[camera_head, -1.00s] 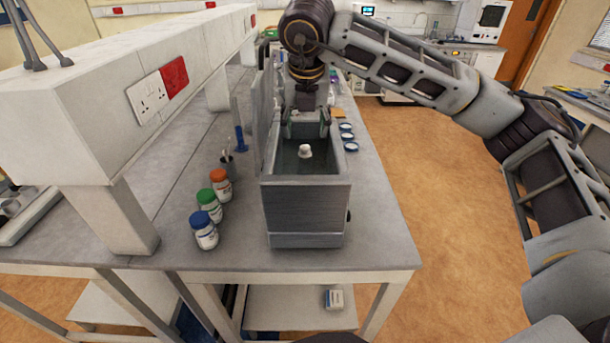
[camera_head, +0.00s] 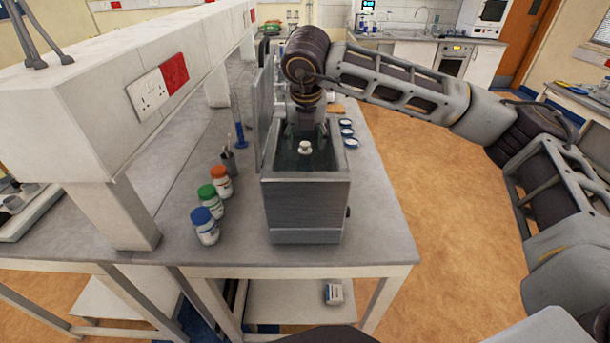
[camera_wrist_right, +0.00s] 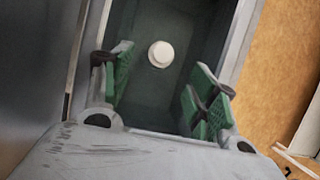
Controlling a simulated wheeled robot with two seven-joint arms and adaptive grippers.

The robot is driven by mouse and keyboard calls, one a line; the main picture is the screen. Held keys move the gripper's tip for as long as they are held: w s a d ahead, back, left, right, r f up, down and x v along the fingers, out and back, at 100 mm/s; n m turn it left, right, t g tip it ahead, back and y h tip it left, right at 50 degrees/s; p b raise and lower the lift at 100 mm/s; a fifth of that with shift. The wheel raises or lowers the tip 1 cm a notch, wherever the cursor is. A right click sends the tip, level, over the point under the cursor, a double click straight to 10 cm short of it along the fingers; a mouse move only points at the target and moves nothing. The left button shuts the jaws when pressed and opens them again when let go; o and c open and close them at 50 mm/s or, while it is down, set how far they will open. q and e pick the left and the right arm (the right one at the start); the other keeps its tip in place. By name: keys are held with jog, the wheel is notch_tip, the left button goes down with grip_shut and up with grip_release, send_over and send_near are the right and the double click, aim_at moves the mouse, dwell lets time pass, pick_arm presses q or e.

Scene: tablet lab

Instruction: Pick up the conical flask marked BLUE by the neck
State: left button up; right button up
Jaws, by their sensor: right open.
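I cannot make out a conical flask marked BLUE in either view. My right gripper (camera_head: 306,132) points down into the open mouth of a grey metal box (camera_head: 305,206) on the bench. Its jaws are open, with green pads apart in the right wrist view (camera_wrist_right: 160,82). A small white round-topped thing (camera_head: 305,147) is inside the box. In the right wrist view the white top (camera_wrist_right: 160,54) shows a little beyond the gap between the pads, with nothing gripped. What lies below it is hidden. My left gripper is not in view.
The box's raised lid (camera_head: 264,115) stands along its left side. Bottles with blue (camera_head: 205,229), green (camera_head: 210,202) and orange (camera_head: 221,182) caps stand left of the box. Small blue-rimmed dishes (camera_head: 347,133) lie behind it to the right. Bare bench lies at the front right.

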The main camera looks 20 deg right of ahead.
aim_at(305, 146)
jog(key=shift+x, duration=1.2)
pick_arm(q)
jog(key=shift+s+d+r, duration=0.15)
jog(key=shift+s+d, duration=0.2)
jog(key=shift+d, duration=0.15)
pick_arm(e)
jog(key=shift+f, duration=0.1)
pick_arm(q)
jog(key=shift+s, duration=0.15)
pick_arm(e)
jog(key=shift+w+d+f+p, duration=0.15)
jog(key=shift+w+f+p, duration=0.35)
jog(key=shift+f, duration=0.1)
jog(key=p+x, duration=0.1)
jog(key=x, duration=0.1)
jog(key=shift+w+d+f, duration=0.1)
jog(key=shift+w+f, duration=0.15)
jog(key=shift+f, duration=0.05)
jog(key=shift+w+f, duration=0.15)
jog(key=shift+f, duration=0.3)
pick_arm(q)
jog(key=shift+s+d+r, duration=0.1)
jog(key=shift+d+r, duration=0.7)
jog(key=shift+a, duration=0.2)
